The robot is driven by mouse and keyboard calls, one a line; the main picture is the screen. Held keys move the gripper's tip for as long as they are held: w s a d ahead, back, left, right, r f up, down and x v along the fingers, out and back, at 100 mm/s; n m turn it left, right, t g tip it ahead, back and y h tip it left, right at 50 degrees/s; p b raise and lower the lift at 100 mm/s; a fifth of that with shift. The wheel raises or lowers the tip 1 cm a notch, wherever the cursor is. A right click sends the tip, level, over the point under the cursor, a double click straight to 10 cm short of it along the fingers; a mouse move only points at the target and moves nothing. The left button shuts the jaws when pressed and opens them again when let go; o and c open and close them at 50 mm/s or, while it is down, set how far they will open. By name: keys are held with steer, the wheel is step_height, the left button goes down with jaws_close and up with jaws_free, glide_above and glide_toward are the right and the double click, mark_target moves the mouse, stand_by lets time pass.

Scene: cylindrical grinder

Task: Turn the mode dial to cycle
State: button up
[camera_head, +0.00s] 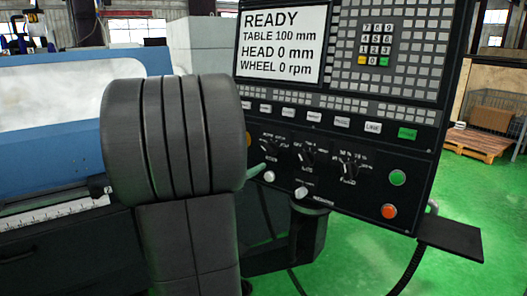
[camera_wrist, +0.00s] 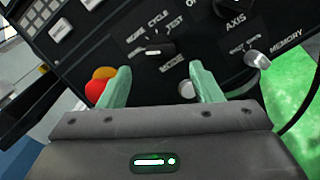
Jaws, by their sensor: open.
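The mode dial (camera_wrist: 160,50) is a black knob on the dark control panel, lying about sideways in the wrist view. CYCLE and TEST are printed above it and MODE below it; its exact setting is hard to read. My gripper (camera_wrist: 163,80) is open, with a pale green finger on each side. The dial lies just beyond the fingertips, between their lines, apart from them. In the head view only a fingertip shows, low at the panel's left edge.
The axis dial (camera_wrist: 238,8) and a silver memory knob (camera_wrist: 258,58) sit to the right. A small silver knob (camera_wrist: 187,90) lies beside the right finger. A red button (camera_wrist: 95,91) is close to the left finger. The screen (camera_head: 283,40) reads READY.

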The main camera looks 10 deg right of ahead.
mark_target(265, 152)
steer(key=x, duration=0.6)
steer(key=shift+w+d+p, duration=0.1)
steer(key=shift+d+p, duration=0.1)
steer(key=shift+p, duration=0.15)
steer(key=shift+c, duration=0.5)
steer(key=c, duration=0.9)
